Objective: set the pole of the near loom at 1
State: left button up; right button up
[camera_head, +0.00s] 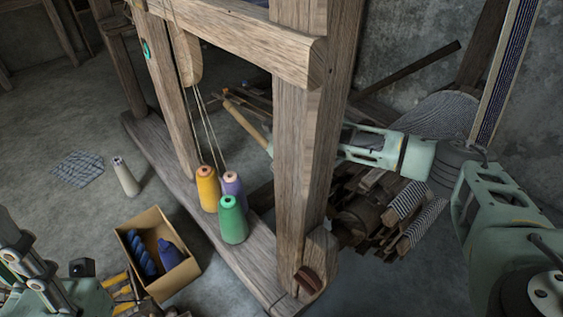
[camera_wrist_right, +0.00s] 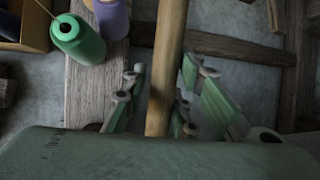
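The near loom's pole is a light wooden rod (camera_head: 247,124) that slants down behind the thick front post (camera_head: 305,145) in the head view. In the right wrist view the pole (camera_wrist_right: 165,65) runs down between the fingers of my right gripper (camera_wrist_right: 163,72), its end close to the palm. The fingers stand on both sides of it, with a gap on the left side, so they look open around it. In the head view the post hides this gripper. My left gripper (camera_head: 35,265) is partly seen at the lower left, away from the pole; its fingertips are unclear. I see no position marks.
Orange (camera_head: 207,188), purple (camera_head: 233,186) and green (camera_head: 232,220) yarn cones stand on the loom's base beam (camera_head: 170,160). A cardboard box (camera_head: 188,275) with blue yarn sits on the floor. Wood pieces (camera_head: 375,215) lie under my right arm.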

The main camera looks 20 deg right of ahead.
jog(key=shift+o, duration=1.1)
jog(key=shift+r, duration=0.1)
notch_tip(320, 180, up, 10)
jog(key=shift+f, duration=0.1)
